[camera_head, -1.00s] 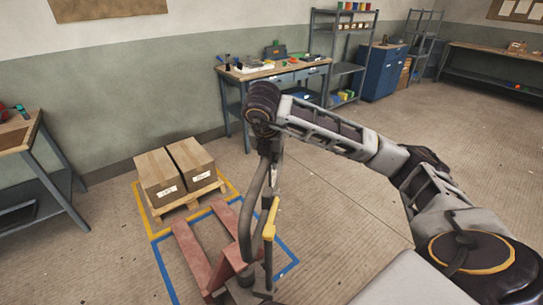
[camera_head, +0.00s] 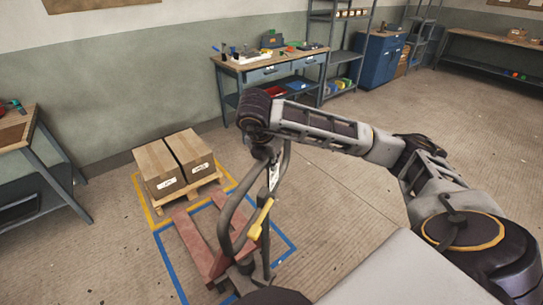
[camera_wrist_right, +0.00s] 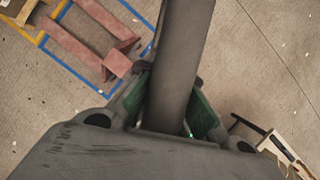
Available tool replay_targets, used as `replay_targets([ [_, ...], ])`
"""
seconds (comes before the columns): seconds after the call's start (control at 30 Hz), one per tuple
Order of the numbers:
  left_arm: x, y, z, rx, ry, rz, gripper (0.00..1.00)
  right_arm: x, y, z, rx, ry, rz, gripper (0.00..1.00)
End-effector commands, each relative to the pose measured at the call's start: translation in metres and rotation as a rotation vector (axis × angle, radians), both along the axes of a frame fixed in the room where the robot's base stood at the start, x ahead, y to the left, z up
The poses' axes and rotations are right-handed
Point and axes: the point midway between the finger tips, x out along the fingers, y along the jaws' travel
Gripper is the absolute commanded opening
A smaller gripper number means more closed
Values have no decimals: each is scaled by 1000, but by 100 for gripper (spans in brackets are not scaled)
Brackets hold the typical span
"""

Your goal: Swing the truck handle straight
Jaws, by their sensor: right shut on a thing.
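The pallet truck stands on the floor at lower centre of the head view, with two red forks (camera_head: 199,246) pointing toward the boxes. Its grey loop handle (camera_head: 229,222) rises from the base and leans to the right, with a yellow lever (camera_head: 260,218) on it. My right gripper (camera_head: 270,152) is at the top of the handle. In the right wrist view, the green-padded fingers of my right gripper (camera_wrist_right: 172,98) are shut on the grey handle bar (camera_wrist_right: 178,45), one on each side. The forks (camera_wrist_right: 97,38) also show there. My left gripper is out of view.
Two cartons (camera_head: 172,165) sit on a wooden pallet (camera_head: 188,200) inside yellow floor lines beyond the forks. Blue lines (camera_head: 282,238) surround the truck. A workbench (camera_head: 270,66) stands at the back and another bench (camera_head: 14,135) at left. The floor at right is open.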

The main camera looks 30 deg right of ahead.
Motion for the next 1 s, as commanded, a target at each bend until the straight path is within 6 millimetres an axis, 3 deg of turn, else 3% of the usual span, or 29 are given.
replay_targets([
  [0.37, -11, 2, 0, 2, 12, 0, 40, -2, 5, -3, 11, 4, 3, 0],
  [0.63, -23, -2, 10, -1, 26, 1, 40, -6, 8, -1, 12, 6, -39, 0],
  [1.0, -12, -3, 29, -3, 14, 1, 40, -13, 12, -1, 12, 6, -114, 0],
])
